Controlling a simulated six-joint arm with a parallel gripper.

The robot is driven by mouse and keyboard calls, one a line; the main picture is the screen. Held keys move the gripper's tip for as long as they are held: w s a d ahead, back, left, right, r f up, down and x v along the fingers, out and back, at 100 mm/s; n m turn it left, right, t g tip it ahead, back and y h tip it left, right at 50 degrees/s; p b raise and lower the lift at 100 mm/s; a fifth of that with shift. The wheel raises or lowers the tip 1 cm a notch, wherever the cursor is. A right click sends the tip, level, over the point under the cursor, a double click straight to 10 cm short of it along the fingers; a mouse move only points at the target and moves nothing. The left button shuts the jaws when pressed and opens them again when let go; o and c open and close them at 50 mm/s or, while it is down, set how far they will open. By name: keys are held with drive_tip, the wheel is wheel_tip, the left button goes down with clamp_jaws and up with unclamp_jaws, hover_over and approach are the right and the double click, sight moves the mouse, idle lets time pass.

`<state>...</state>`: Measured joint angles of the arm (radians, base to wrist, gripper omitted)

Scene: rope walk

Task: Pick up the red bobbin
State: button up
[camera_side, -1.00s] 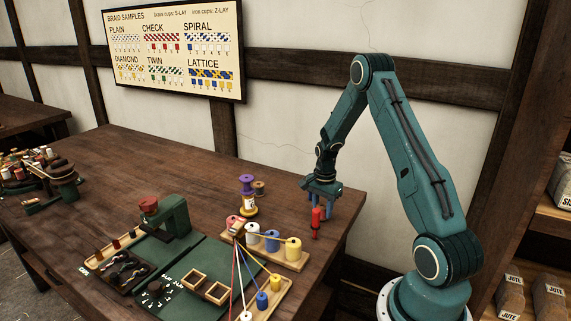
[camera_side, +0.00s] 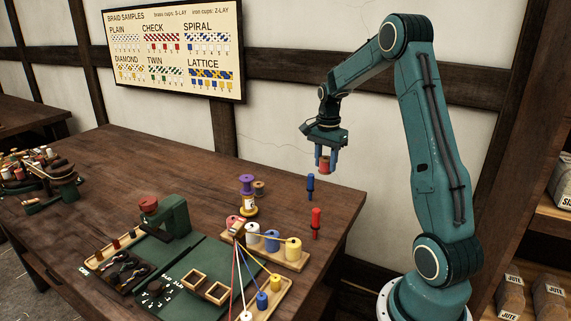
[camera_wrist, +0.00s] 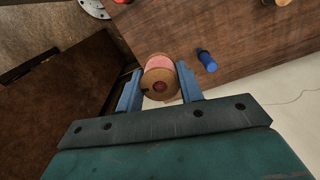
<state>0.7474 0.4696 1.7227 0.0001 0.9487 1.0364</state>
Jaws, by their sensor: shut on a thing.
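My gripper (camera_side: 323,159) is shut on the red bobbin (camera_side: 325,164) and holds it in the air above the table's right part. In the wrist view the bobbin (camera_wrist: 160,78) sits between the two blue fingers of my gripper (camera_wrist: 161,85).
A blue peg-like piece (camera_side: 310,187) and a red one (camera_side: 316,222) stand on the table below my gripper. A wooden rack (camera_side: 292,262) with several spools is to the left.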

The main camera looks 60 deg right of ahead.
drive_tip(key=shift+r, duration=1.3)
